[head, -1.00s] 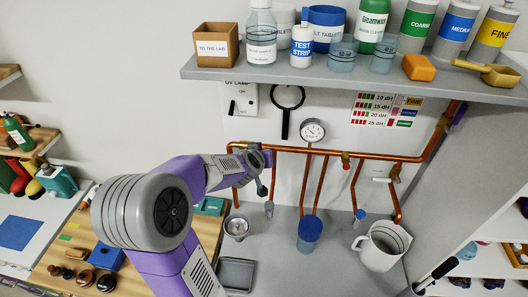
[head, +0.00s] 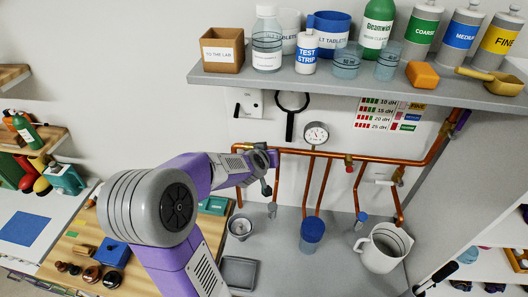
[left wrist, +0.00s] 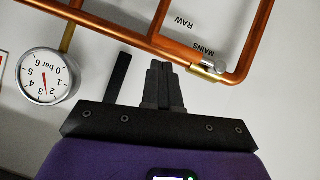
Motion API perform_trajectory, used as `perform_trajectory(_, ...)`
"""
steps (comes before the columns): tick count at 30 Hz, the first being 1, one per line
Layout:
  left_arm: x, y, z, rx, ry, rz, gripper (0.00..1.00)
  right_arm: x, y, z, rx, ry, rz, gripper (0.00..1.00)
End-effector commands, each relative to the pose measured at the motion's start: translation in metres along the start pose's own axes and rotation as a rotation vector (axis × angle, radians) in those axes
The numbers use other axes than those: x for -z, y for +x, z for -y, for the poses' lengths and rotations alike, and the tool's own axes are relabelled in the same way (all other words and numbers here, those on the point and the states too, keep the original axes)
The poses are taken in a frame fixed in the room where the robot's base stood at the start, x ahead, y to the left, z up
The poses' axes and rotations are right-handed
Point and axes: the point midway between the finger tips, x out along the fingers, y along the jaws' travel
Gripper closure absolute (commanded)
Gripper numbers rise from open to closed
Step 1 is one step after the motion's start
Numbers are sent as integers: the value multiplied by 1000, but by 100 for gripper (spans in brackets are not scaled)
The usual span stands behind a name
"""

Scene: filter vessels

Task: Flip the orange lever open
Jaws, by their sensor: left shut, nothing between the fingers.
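I cannot make out an orange lever in either view. In the left wrist view, which is upside down, a brass valve (left wrist: 206,72) with a grey cylindrical end sits on the copper pipe near the MAINS label (left wrist: 203,47). My left gripper (left wrist: 162,66) is shut and empty, its fingertips in front of the wall close to the pipe and to the left of that valve. In the head view my left gripper (head: 272,158) is by the left end of the copper pipe (head: 325,154), and my wrist hides part of that area. My right gripper is not in view.
A loaded grey shelf (head: 340,82) overhangs above.

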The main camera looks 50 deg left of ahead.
Motion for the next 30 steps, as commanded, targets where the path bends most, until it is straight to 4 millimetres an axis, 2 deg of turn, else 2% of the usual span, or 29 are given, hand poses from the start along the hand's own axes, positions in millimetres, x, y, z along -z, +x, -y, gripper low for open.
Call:
perform_trajectory(1,9,-8,-3,-1,0,0,100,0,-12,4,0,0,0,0)
perform_trajectory(6,21,-23,-8,-1,-2,-1,100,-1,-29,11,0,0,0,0)
perform_trajectory(18,16,-84,-12,4,-2,-3,100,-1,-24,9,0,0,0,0)
perform_trajectory(24,17,-104,-15,2,-2,-4,100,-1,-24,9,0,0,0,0)
perform_trajectory(30,15,-113,-17,0,0,0,100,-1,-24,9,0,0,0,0)
